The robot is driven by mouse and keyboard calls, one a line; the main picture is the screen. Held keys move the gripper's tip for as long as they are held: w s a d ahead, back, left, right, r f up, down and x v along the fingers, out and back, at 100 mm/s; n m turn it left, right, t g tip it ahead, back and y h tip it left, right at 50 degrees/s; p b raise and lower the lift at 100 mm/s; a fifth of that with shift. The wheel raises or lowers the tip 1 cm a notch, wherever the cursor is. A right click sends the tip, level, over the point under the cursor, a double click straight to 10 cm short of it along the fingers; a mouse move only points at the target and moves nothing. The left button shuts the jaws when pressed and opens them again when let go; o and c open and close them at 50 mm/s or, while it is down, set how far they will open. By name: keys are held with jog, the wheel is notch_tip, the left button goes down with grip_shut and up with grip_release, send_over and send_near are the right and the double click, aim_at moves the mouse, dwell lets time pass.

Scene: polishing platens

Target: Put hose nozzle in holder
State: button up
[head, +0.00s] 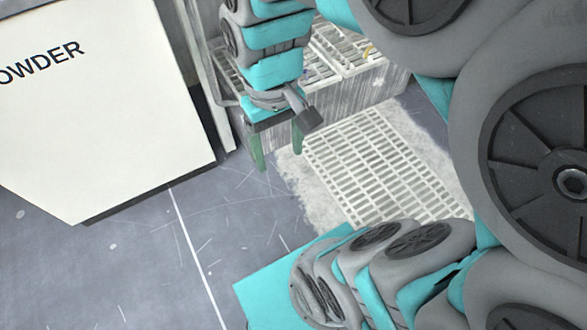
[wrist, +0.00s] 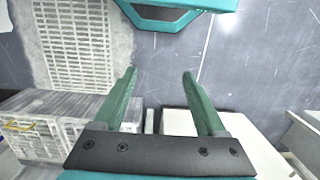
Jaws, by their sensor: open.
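My gripper (head: 278,150) hangs in the upper middle of the head view, with its two green fingers apart and nothing between them. In the wrist view my gripper (wrist: 160,76) also shows open and empty, pointing toward the bare grey floor. I cannot make out a hose nozzle or its holder in either view. A small yellow bit (head: 368,49) shows at the white latticed unit behind my arm, and a yellow piece (wrist: 17,127) shows in the wrist view. They are too small to identify.
A white bin lettered "OWDER" (head: 100,120) stands at the left. A pale floor grate (head: 375,160) lies right of my gripper, in front of the grey-white latticed unit (head: 345,90). An upright pale post (head: 208,85) stands between bin and gripper. Floor (head: 130,260) is clear at lower left.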

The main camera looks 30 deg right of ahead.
jog(key=s+f, duration=0.4)
jog(key=s, duration=0.2)
jog(key=shift+s+d+g, duration=0.15)
jog(key=shift+s+g, duration=0.1)
jog(key=shift+g, duration=0.15)
jog(key=shift+f, duration=0.1)
